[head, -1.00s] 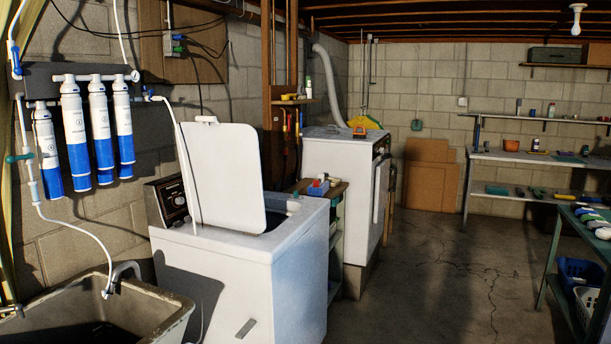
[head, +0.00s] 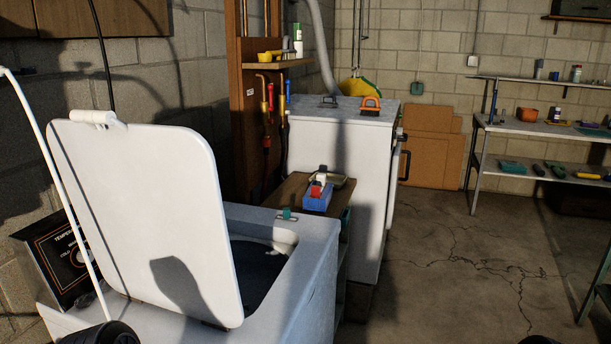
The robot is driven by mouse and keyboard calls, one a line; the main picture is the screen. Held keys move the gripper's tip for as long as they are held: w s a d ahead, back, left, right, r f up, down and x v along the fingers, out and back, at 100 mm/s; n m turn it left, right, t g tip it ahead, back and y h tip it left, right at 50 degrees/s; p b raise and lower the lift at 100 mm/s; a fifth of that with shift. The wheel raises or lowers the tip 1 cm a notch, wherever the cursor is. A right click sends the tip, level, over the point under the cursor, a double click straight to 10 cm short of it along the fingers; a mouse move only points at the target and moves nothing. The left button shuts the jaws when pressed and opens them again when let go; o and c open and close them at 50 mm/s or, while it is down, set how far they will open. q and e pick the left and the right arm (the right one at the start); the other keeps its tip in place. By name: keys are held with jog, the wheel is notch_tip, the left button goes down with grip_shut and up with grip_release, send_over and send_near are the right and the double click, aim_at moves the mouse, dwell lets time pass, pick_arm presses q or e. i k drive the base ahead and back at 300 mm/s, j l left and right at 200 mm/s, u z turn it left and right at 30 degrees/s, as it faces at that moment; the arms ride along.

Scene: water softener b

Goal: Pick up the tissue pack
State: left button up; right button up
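I cannot make out a tissue pack for certain. A small blue pack-like item (head: 317,197) with a red and white object on or behind it sits on the wooden shelf top between the open-lidded washer and the white appliance behind. It is small, and its label cannot be read. Neither gripper shows; only dark rounded parts, probably of my arms, show at the bottom edge, at the left and toward the right.
The white washer (head: 317,268) stands close at front left with its lid (head: 140,190) raised. A white appliance (head: 335,160) stands behind the shelf. A workbench (head: 540,128) with small items is at the far right. The concrete floor (head: 450,280) in the middle right is clear.

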aim_at(321, 178)
jog(key=z, duration=0.95)
jog(key=i+j, duration=0.1)
jog(key=i, duration=2.35)
jog(key=i+l+u, duration=0.1)
jog(key=u, duration=0.25)
